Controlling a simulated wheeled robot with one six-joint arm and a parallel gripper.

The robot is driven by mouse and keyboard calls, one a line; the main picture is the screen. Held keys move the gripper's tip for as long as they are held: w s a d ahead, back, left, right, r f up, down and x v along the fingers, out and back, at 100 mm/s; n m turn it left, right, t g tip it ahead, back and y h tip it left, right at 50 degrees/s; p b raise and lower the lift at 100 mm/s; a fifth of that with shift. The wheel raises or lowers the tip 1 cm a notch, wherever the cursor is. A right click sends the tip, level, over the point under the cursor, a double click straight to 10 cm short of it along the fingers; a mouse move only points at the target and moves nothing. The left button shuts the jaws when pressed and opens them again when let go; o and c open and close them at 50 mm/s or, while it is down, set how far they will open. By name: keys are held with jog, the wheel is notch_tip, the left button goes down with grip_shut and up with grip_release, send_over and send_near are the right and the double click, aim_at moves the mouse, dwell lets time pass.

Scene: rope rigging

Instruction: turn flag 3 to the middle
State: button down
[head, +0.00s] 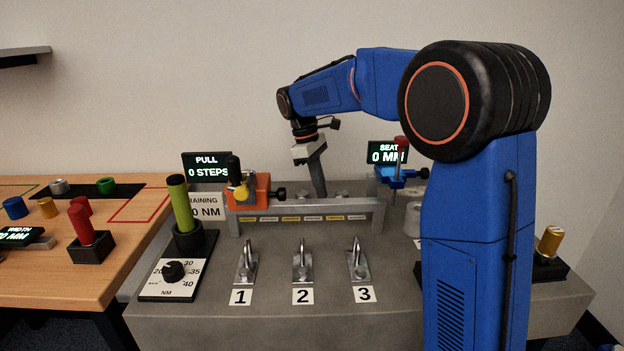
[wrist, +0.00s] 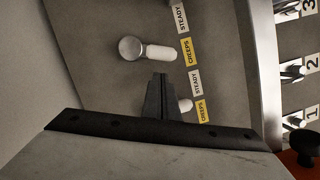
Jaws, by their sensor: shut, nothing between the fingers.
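The upper white flag (wrist: 160,52) in the wrist view has a round grey pivot and a bar whose tip is by a yellow CREEPS label (wrist: 187,50). It seems to be flag 3, on the side of plate number 3, but no number shows on it. My gripper (wrist: 161,76) is shut and empty, fingers just below this flag and apart from it in the picture. A second white flag (wrist: 186,105) is mostly hidden behind the fingers. In the head view my gripper (head: 321,193) points down behind the labelled rail.
A grey raised rail (head: 376,216) crosses in front of my gripper. An orange block (head: 258,190) is left; a blue clamp (head: 393,178) is right.

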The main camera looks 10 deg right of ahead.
jog(key=shift+s+d+f, duration=0.3)
jog(key=shift+s+d, duration=0.2)
jog(key=shift+d, duration=0.15)
jog(key=n, duration=0.1)
jog(key=s+d+n, duration=0.1)
jog(key=n, duration=0.1)
jog(key=shift+s+t+h, duration=0.25)
jog(key=shift+t+h, duration=0.05)
jog(key=shift+t, duration=0.1)
jog(key=shift+s+d, duration=0.25)
jog(key=shift+s, duration=0.05)
jog(key=shift+a, duration=0.1)
